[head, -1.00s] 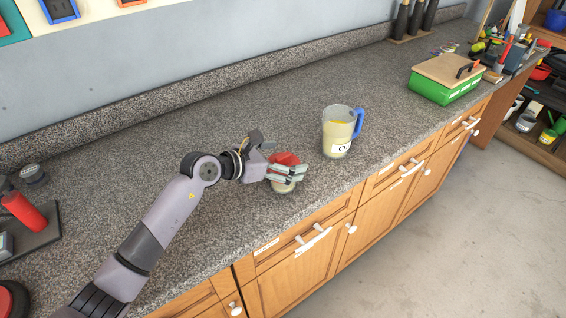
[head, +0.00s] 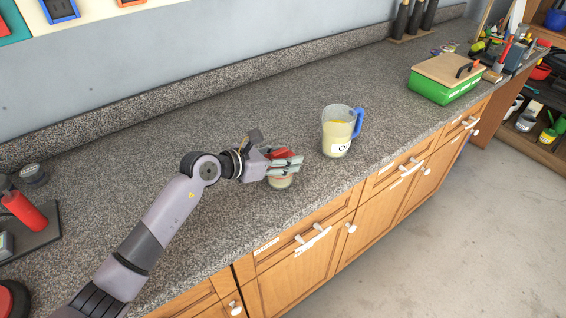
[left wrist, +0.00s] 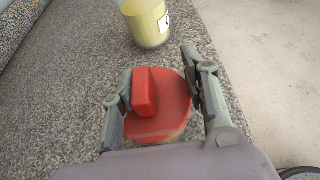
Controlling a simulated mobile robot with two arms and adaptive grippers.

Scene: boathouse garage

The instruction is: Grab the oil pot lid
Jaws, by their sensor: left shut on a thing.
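The oil pot lid (head: 279,154) is red, with a raised bar-shaped grip on top. It also shows in the left wrist view (left wrist: 176,97). My left gripper (head: 290,163) is shut on the lid, with one finger on each side in the left wrist view (left wrist: 160,100). A small pale pot (head: 281,182) shows directly below the lid and fingers, near the counter's front edge. The fingers hide part of the lid and the pot's top, so I cannot tell whether lid and pot are apart. My right gripper is not in view.
A clear jug (head: 336,137) with yellowish contents and a blue handle stands just right of the gripper on the speckled counter (head: 230,130). A green box (head: 440,91) with a wooden top is farther right. A red bottle (head: 22,212) is at left.

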